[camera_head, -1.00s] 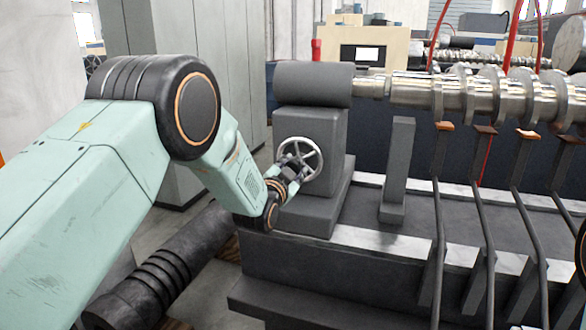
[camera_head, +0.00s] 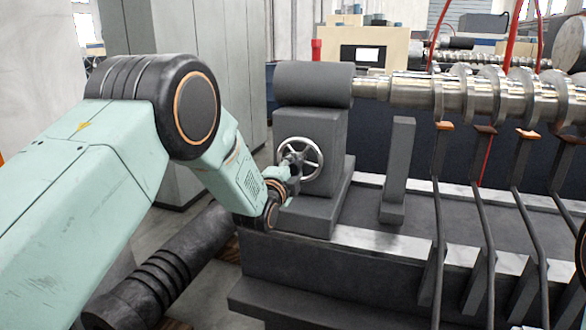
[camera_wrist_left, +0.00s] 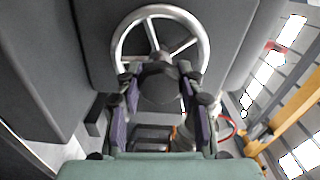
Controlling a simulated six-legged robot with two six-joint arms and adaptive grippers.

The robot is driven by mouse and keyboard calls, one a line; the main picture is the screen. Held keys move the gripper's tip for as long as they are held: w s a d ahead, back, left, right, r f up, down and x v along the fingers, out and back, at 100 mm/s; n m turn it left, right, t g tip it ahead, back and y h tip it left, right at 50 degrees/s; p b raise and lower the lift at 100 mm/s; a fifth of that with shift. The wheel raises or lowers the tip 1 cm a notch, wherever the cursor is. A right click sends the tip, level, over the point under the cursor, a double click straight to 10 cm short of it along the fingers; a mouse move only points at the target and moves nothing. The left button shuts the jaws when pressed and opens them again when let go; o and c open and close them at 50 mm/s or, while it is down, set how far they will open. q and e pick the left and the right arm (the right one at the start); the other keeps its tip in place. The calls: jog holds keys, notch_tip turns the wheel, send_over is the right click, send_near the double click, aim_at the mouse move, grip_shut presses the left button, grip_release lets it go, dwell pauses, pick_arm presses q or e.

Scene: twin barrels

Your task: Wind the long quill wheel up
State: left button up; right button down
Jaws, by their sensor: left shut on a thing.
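The long quill wheel (camera_head: 312,152) is a silver spoked handwheel on the front of a grey headstock block (camera_head: 325,125). In the left wrist view the wheel (camera_wrist_left: 190,25) fills the upper middle, with its spokes and hub showing. My left gripper (camera_head: 292,165) is at the wheel's lower left side in the head view. In the wrist view my left gripper (camera_wrist_left: 160,85) has its fingers at the wheel's lower rim, shut on a dark round handle-like part that hides that stretch of rim.
A grey upright post (camera_head: 398,165) stands on the bed right of the headstock. A shiny shaft with collars (camera_head: 470,95) runs to the right above several bent rods. A dark ribbed cylinder (camera_head: 165,270) lies on the floor below my left arm.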

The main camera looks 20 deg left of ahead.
pick_arm(q)
jog(key=shift+m, duration=0.4)
jog(key=o, duration=1.2)
jog(key=shift+s, duration=0.1)
jog(key=s, duration=1.2)
jog(key=shift+a, duration=0.2)
